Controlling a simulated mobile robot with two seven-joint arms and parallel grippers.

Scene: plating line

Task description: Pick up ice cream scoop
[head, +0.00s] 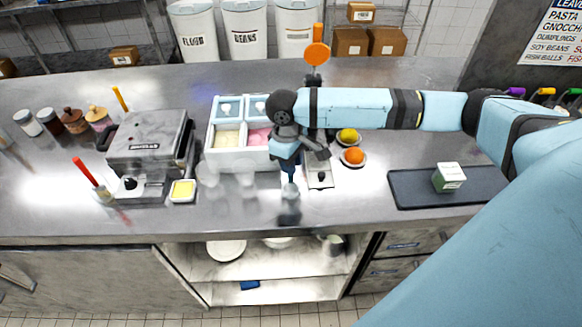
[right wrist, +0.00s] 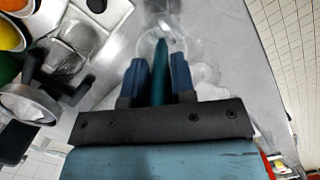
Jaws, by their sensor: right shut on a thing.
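The ice cream scoop (head: 289,191) shows in the head view below my right gripper, its metal end pointing down over the front of the counter. In the right wrist view its teal handle (right wrist: 160,72) stands between the two fingers of my right gripper (right wrist: 157,78). The gripper is shut on the handle, and the scoop's far end looks pale and blurred there. In the head view the right gripper (head: 289,160) is beside the ice cream tub (head: 240,146), at its front right. The tub has pale blue, yellow and pink fillings. My left gripper is not in view.
Clear glasses (head: 208,173) stand left of the scoop. A grey waffle iron (head: 150,140) and a butter dish (head: 182,190) are further left. Bowls with a lemon (head: 347,135) and an orange fruit (head: 354,156) stand right. A black tray (head: 410,190) holds a green-white box (head: 449,178).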

